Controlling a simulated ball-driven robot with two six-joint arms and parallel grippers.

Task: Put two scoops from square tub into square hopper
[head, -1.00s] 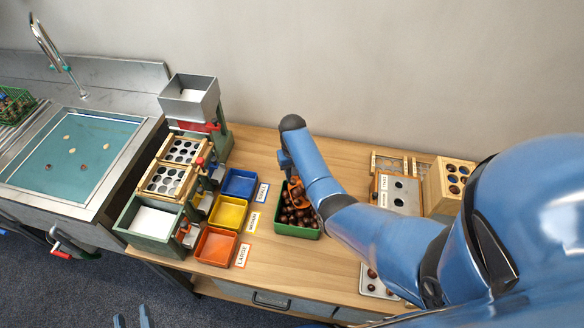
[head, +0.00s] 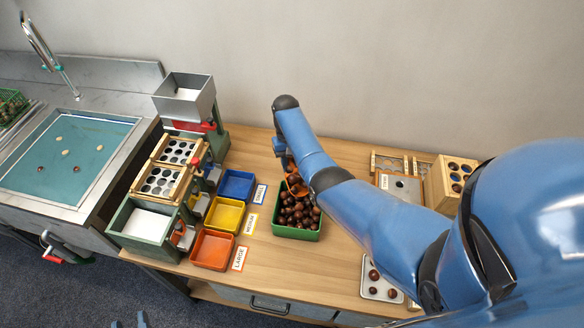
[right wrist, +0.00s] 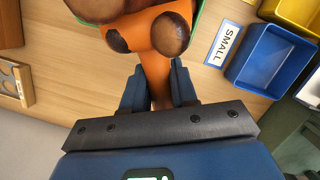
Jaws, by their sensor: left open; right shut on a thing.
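The square tub (head: 297,233) is green and full of brown chestnuts, in the middle of the table. My right gripper (right wrist: 157,92) is shut on the handle of an orange scoop (right wrist: 155,32). The scoop also shows in the head view (head: 296,185), at the far side of the tub, over its chestnuts. In the right wrist view large chestnuts (right wrist: 172,33) sit at the scoop. The square hopper (head: 184,104) is grey, at the top of the green machine on the left; its visible inside is pale. My left gripper (head: 130,323) is open and empty at the bottom edge.
Blue (head: 237,185), yellow (head: 225,215) and orange (head: 212,250) trays with labels stand between machine and tub. A wooden rack (head: 452,180) and a tray with chestnuts (head: 381,281) are at right. A sink (head: 68,155) is at far left.

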